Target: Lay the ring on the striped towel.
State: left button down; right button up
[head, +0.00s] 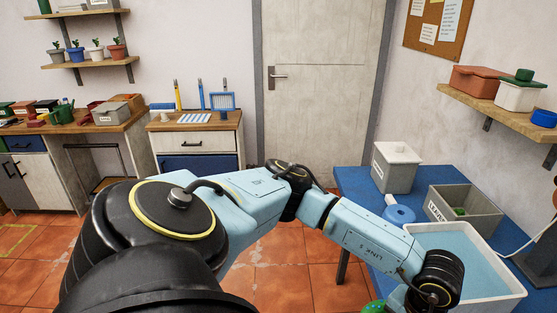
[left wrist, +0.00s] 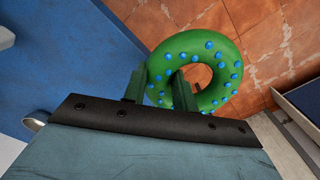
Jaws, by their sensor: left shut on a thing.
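The ring (left wrist: 205,45) is green with blue dots. In the left wrist view my left gripper (left wrist: 160,90) is shut on its near-left side, one finger outside the ring and the other in its hole. The ring hangs beyond the edge of the blue table, above the tiled floor. In the head view only a bit of the ring (head: 375,307) shows at the bottom edge; the fingers are hidden or out of frame. The striped towel, blue and white (head: 193,118), appears to lie on the small wooden-topped cabinet at the back. My right gripper is not in view.
The blue table (head: 352,183) at right holds a lidded grey box (head: 396,170), a blue roll-like thing (head: 398,214), a grey bin (head: 465,205) and a pale tub (head: 505,292). A blue rack (head: 222,101) stands behind the towel. Open tiled floor (head: 285,260) lies between.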

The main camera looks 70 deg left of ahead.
aim_at(200, 117)
jog(key=u, duration=0.45)
jog(key=k, duration=0.6)
jog(key=u, duration=1.05)
jog(key=i, duration=0.85)
jog(key=u, duration=0.8)
jog(key=i, duration=1.65)
jog(key=u, duration=0.25)
jog(key=i, duration=2.3)
jog(key=z, duration=0.15)
